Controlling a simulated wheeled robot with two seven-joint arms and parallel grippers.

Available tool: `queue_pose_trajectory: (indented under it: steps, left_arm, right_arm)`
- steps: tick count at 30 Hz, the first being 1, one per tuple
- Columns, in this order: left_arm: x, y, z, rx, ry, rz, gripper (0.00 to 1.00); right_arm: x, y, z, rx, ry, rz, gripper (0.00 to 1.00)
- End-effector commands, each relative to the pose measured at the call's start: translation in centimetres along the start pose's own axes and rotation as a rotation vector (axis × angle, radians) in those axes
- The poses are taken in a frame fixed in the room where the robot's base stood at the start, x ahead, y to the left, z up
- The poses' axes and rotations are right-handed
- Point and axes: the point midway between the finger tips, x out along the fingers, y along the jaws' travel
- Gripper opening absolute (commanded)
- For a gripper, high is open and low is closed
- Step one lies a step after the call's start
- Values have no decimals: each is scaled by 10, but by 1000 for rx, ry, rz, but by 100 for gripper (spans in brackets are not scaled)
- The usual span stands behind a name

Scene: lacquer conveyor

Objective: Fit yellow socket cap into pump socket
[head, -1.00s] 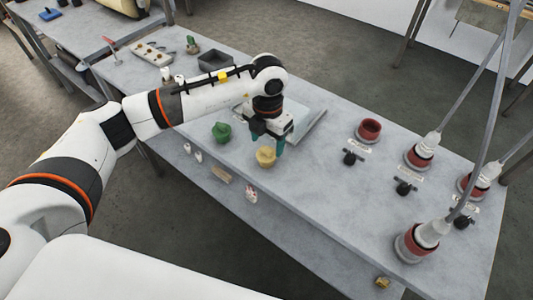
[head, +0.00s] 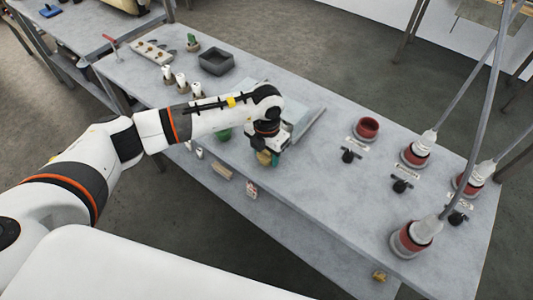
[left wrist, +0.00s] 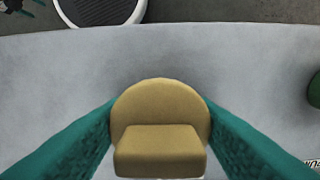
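The yellow socket cap (left wrist: 160,135) is between the green fingers of my left gripper (left wrist: 160,110) in the left wrist view. The fingers flank it closely at both sides. I cannot tell whether they press on it. In the head view the cap (head: 264,158) is mostly hidden behind the left gripper (head: 270,158), low at the front edge of the table. An open red socket (head: 367,128) with nothing in it stands to the right. Several other red sockets (head: 414,155) hold hose plugs. I cannot tell which is the pump socket. My right gripper is not in view.
A green cap (head: 224,134) is partly hidden by my left arm. A grey tray (head: 216,62) and white cylinders (head: 182,82) stand farther back. Black knobs (head: 347,156) stand before the sockets. Hoses (head: 487,110) rise at the right. The table's middle (head: 320,175) is clear.

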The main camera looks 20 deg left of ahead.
Motion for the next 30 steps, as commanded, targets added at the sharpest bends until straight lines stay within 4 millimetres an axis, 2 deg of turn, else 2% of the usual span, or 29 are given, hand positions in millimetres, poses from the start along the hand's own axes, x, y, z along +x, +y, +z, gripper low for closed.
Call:
queue_pose_trajectory:
  steps: [1,3,14,17,24,30]
  left_arm:
    - [0,0,0,0,0,0,34]
    - [0,0,0,0,0,0,28]
    - [-6,0,-1,-1,3,0,27]
    - [-20,0,-2,0,6,0,27]
    - [-69,0,-1,1,6,-1,27]
    - [-95,0,2,45,3,-1,27]
  right_arm:
    - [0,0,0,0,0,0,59]
    - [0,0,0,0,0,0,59]
    - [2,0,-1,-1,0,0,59]
    - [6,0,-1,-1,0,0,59]
    - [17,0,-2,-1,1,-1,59]
    - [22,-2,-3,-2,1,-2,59]
